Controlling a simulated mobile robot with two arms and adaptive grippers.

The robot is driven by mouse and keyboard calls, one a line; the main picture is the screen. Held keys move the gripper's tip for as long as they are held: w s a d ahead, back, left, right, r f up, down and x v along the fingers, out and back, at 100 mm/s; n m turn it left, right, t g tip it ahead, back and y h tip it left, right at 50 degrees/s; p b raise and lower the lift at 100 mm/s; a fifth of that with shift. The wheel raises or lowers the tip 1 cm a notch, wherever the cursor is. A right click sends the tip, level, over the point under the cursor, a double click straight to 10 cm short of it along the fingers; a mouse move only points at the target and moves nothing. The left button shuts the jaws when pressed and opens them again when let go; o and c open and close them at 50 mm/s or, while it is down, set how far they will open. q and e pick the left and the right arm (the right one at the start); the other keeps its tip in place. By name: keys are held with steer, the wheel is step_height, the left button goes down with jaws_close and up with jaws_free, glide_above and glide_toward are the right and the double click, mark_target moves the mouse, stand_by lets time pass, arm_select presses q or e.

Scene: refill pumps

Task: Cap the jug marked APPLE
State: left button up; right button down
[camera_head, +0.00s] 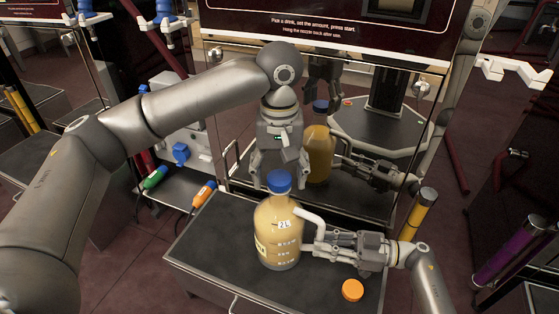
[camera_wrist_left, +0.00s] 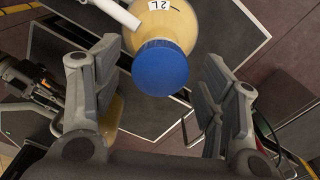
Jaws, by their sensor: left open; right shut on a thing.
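A jug of yellow liquid (camera_head: 277,238) stands upright on the dark counter (camera_head: 215,235). It has a white label reading 2L and a second label too small to read. A blue cap (camera_head: 279,181) sits on its mouth; it also shows in the left wrist view (camera_wrist_left: 160,68). My left gripper (camera_head: 279,168) is open, pointing down, its fingers on either side of the cap and apart from it in the left wrist view (camera_wrist_left: 157,72). My right gripper (camera_head: 318,240) is shut on the jug's white handle (camera_head: 311,217). An orange cap (camera_head: 352,290) lies on the counter at the right.
The shiny dispenser front behind mirrors the jug and my arms. Nozzles with green (camera_head: 155,177) and orange (camera_head: 204,194) grips rest at the left. A yellow cylinder (camera_head: 418,213) stands at the right, a purple one (camera_head: 510,249) farther right. The counter's left part is clear.

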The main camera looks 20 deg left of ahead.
steer(key=shift+s+f, duration=0.1)
steer(key=shift+s, duration=0.05)
arm_select(q)
steer(key=c, duration=1.1)
steer(key=m, duration=0.5)
steer(key=shift+f, duration=0.1)
steer(key=shift+c, duration=0.2)
steer(key=m, duration=1)
steer(key=shift+m, duration=0.3)
steer(key=m, duration=0.5)
steer(key=shift+m, duration=0.4)
steer(key=o, duration=1.2)
